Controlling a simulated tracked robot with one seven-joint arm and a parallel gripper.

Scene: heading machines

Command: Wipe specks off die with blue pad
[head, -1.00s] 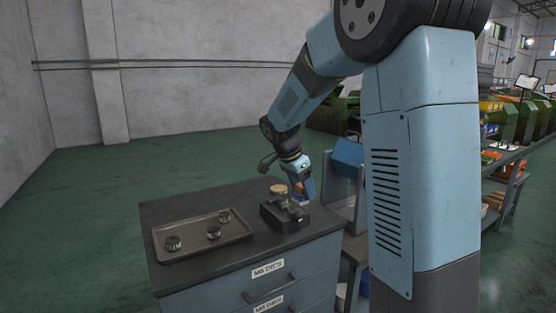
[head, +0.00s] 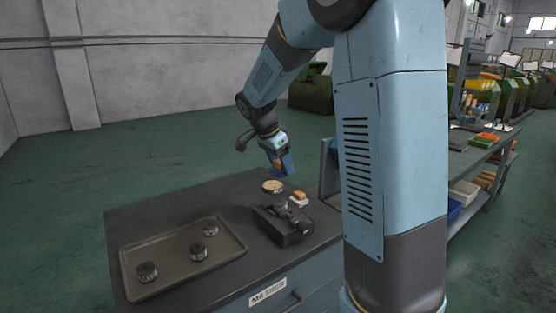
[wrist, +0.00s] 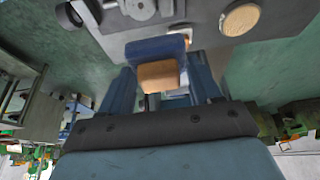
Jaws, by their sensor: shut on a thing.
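My gripper (head: 281,168) is shut on the blue pad (wrist: 155,48) by its wooden back (wrist: 158,76), with a finger on each side. In the head view the blue pad (head: 286,166) hangs in the air above the far edge of the cabinet top, clear of everything. A black fixture (head: 282,226) stands on the cabinet top with a grey metal part on it; I cannot tell the die or any specks there. Three dark round metal pieces, one of them in front (head: 146,272), sit on a tray (head: 172,246).
A round tan disc (head: 272,186) lies behind the fixture. A small block, white and orange (head: 299,198), lies to its right. The dark cabinet top (head: 150,215) is bare behind the tray. A shelf bench (head: 470,165) stands at right, beyond my column.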

